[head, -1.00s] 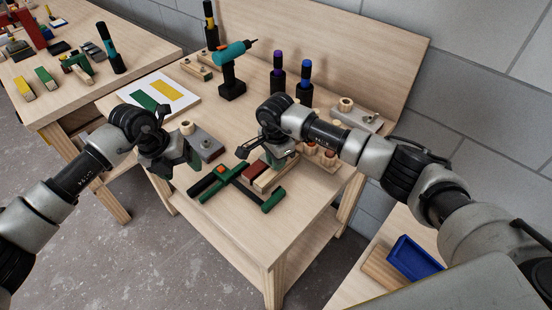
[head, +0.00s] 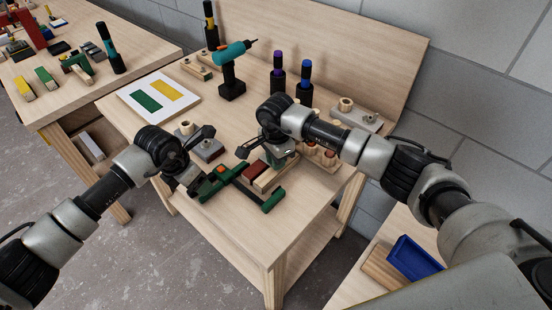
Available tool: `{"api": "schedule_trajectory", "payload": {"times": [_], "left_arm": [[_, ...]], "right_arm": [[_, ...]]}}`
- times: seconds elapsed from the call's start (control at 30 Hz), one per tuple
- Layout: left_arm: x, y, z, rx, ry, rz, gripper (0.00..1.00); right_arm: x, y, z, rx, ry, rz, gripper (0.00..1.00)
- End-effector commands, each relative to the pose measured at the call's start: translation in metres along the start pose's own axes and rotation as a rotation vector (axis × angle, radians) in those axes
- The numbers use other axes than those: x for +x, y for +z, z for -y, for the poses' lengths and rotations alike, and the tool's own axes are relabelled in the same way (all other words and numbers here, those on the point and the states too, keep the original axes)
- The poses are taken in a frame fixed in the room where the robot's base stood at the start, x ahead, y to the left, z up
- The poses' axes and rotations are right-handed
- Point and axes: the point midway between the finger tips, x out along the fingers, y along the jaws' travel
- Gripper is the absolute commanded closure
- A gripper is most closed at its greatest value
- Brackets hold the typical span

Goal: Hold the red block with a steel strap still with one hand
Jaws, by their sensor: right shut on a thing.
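The red block (head: 256,168) lies by a pale wooden batten (head: 266,184) near the front of the table. My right gripper (head: 277,156) is down at the block's far end and shut on it. The gripper hides that end, and I cannot make out the steel strap. My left gripper (head: 193,181) is low at the left end of a green and black clamp (head: 228,180) with an orange part. Its fingertips overlap the clamp bar, and I cannot tell whether they are open or touching it.
The table's front right corner is bare.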

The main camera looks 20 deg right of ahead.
Motion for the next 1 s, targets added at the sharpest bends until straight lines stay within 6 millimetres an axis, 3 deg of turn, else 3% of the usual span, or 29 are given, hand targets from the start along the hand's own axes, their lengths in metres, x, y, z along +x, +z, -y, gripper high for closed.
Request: {"api": "schedule_trajectory", "payload": {"times": [0.2,0.4,1.0], "left_arm": [[0.03,0.0,0.0,-0.001,0.0,-0.001,0.28],[0.045,0.0,0.0,-0.002,0.0,-0.001,0.28],[0.049,0.0,0.002,0.0,0.0,0.0,0.28]], "right_arm": [[0.0,0.0,0.0,0.0,0.0,0.0,1.0],[0.0,0.0,0.0,0.0,0.0,0.0,1.0],[0.0,0.0,0.0,0.0,0.0,0.0,1.0]]}}
